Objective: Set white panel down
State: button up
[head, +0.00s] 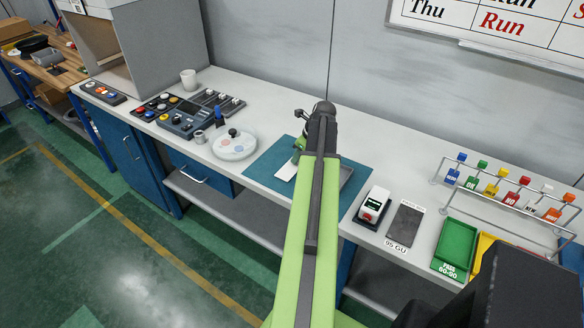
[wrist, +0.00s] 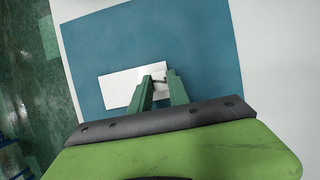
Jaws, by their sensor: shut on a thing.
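The white panel (wrist: 122,87) is a flat white rectangle over the blue mat (wrist: 205,50) in the wrist view. My gripper (wrist: 158,82) has its green fingers closed at the panel's right part, on a small grey piece there. In the head view the panel (head: 287,171) shows just left of my arm, over the mat (head: 262,172). My gripper (head: 299,150) is partly hidden behind the arm there. I cannot tell whether the panel touches the mat or is held slightly above it.
A round white turntable (head: 234,146) and control boxes (head: 182,122) stand left of the mat. Right of it are a small device (head: 372,207), a dark plate (head: 405,224), a green tray (head: 455,246) and a rack of coloured tags (head: 497,185). The bench's front edge is close to the mat.

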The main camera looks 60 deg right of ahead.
grip_shut()
jog(key=shift+r+p, duration=0.55)
notch_tip(320, 180, up, 4)
jog(key=p, duration=0.4)
jog(key=s+r+p, duration=0.6)
jog(key=s, duration=0.6)
jog(key=s+a+r+n+y+p, duration=0.1)
jog(key=s+a+r+n+p, duration=0.2)
jog(key=s+a, duration=0.6)
jog(key=shift+s+a+n+y, duration=0.2)
jog(key=shift+s+n+y, duration=0.1)
jog(key=shift+s+n, duration=0.1)
